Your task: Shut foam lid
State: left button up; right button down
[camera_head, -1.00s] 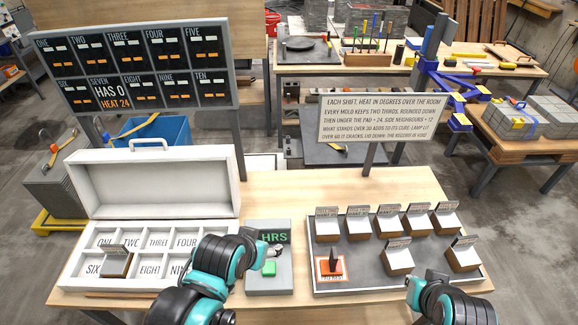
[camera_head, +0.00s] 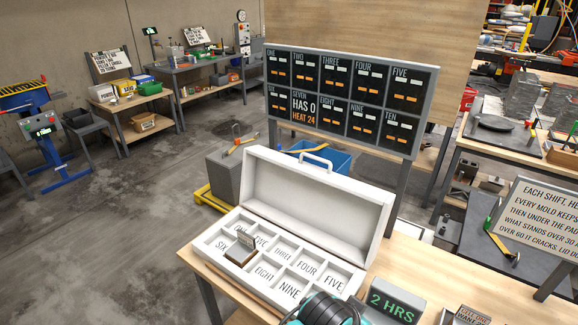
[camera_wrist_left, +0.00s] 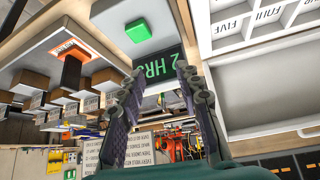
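The white foam box (camera_head: 350,288) stands on the wooden table with labelled compartments. Its foam lid (camera_head: 310,205) stands open, tilted up along the box's back edge, with a white handle (camera_head: 316,160) on its outer side. A small block with an upright tag (camera_head: 243,250) sits in a compartment near the left end, apparently SEVEN. My left arm shows at the bottom edge of the head view; its fingers are out of that frame. In the left wrist view my left gripper (camera_wrist_left: 157,72) is open and empty by the 2 HRS timer (camera_wrist_left: 162,62). The lid (camera_wrist_left: 265,85) is at right there. My right gripper is out of view.
The timer box (camera_head: 393,305) stands right of the foam box. A heat board (camera_head: 345,95) rises behind the lid, and a text sign (camera_head: 540,225) stands at right. In the wrist view, tagged blocks (camera_wrist_left: 70,80) and a green button (camera_wrist_left: 137,31) show.

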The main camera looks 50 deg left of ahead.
aim_at(347, 218)
jog(key=u, duration=1.45)
